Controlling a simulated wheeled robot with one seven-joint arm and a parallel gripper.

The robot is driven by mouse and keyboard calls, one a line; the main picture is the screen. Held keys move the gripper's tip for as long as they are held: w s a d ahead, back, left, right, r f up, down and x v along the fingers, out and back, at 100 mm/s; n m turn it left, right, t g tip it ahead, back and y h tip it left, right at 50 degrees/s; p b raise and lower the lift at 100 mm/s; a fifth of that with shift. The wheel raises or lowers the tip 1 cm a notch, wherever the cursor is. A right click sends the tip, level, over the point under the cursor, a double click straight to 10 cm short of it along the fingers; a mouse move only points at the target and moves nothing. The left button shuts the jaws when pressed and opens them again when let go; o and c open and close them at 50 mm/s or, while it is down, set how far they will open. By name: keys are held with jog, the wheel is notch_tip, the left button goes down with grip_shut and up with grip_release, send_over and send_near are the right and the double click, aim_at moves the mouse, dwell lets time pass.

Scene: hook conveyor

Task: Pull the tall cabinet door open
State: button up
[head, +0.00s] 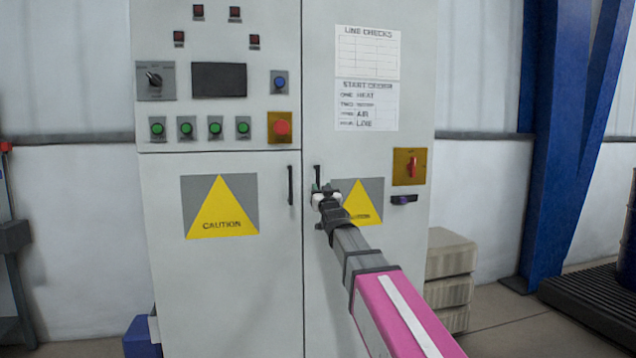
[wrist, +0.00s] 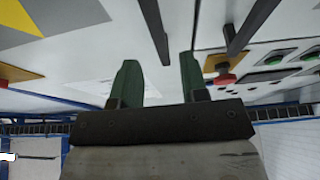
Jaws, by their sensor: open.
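The tall cabinet door (head: 368,270) is the right-hand grey door, carrying paper sheets and a caution sign; it looks closed against the seam. Its dark vertical handle (head: 317,174) stands just right of the seam, its lower part hidden by my gripper. My gripper (head: 322,194) is open in front of the handle. In the wrist view, the green fingers of my gripper (wrist: 160,80) are apart, and the door handle (wrist: 155,28) lines up with the gap between them. I cannot tell whether the fingers touch or straddle it.
Another vertical handle (head: 290,185) is close by on the left lower door (head: 220,290). A red rotary switch (head: 411,166) and a dark latch (head: 404,199) sit at the right door's edge. Stacked blocks (head: 450,270) and a blue post (head: 560,130) stand to the right.

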aim_at(318, 181)
jog(key=x, duration=0.6)
grip_shut()
jog(key=shift+s, duration=0.1)
